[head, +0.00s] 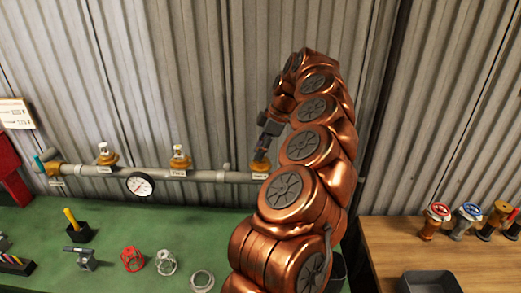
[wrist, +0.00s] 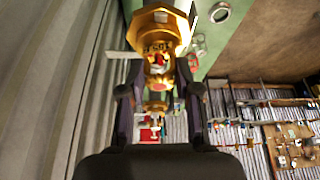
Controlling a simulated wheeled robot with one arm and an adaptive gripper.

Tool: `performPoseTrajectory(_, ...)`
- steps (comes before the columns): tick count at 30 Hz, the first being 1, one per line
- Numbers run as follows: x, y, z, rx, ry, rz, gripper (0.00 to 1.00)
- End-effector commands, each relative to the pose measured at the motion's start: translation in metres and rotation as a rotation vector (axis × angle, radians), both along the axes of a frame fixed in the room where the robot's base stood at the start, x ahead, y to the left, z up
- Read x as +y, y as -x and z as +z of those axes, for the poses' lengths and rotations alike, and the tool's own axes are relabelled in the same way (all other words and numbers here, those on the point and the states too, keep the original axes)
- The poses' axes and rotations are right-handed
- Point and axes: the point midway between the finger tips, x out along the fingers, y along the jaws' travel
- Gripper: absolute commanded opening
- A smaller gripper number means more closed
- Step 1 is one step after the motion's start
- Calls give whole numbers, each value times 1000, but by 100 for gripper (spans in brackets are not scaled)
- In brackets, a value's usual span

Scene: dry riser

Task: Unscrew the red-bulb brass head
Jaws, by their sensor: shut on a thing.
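A brass head (wrist: 158,68) with a bit of red showing in it sits between my gripper's fingers in the wrist view. A larger brass hexagonal fitting (wrist: 155,25) lies just beyond it, close against it. In the head view, my gripper (head: 262,154) is at the third brass fitting (head: 260,166) on the grey pipe (head: 215,176). My gripper is shut on the brass head. My arm and fingers hide most of the head in the head view, and I cannot see its thread.
Two other brass fittings with pale heads (head: 107,155) (head: 180,158) and a gauge (head: 140,184) are on the pipe. A red cage (head: 132,258), a grey ring (head: 202,281) and tools lie on the green bench. Several capped parts (head: 436,218) and a dark tray (head: 430,282) occupy the wooden table.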

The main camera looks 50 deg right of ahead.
Motion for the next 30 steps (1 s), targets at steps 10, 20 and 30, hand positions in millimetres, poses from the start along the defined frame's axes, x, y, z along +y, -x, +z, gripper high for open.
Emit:
performPoseTrajectory(10,-1,1,-1,5,0,205,0)
performPoseTrajectory(20,-1,0,0,-1,2,282,0)
performPoseTrajectory(30,0,0,0,0,2,281,55)
